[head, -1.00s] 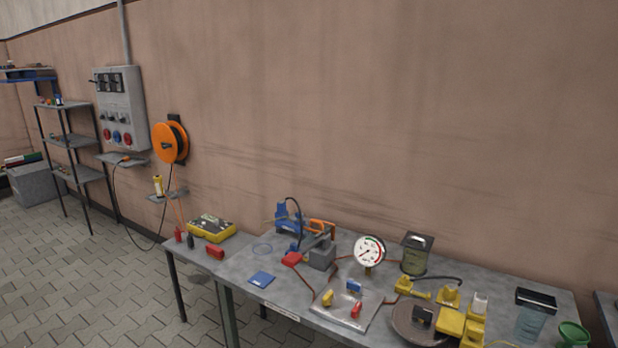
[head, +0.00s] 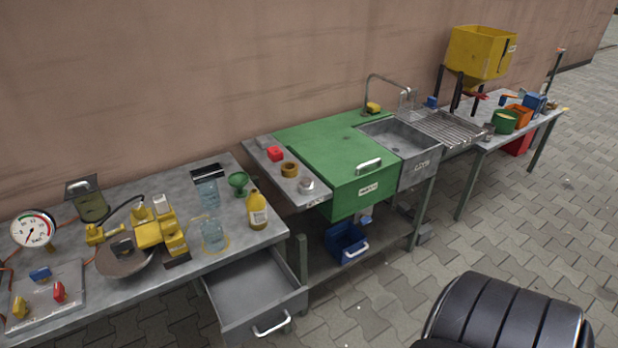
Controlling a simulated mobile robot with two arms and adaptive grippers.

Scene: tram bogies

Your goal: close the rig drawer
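The rig drawer (head: 256,308) is a grey metal drawer under the right end of the grey rig table (head: 120,285). It is pulled out and open towards the front. Its inside shows and looks empty. A light bar handle (head: 271,324) is on its front face. Neither of my grippers is in view.
The table bears a dial gauge (head: 35,229), yellow fittings (head: 160,230), a yellow bottle (head: 257,209) and a green funnel (head: 238,182). A green cabinet (head: 330,150) with a sink (head: 397,135) stands to the right, above a blue bin (head: 346,242). Paved floor (head: 500,230) lies clear in front of the right-hand table.

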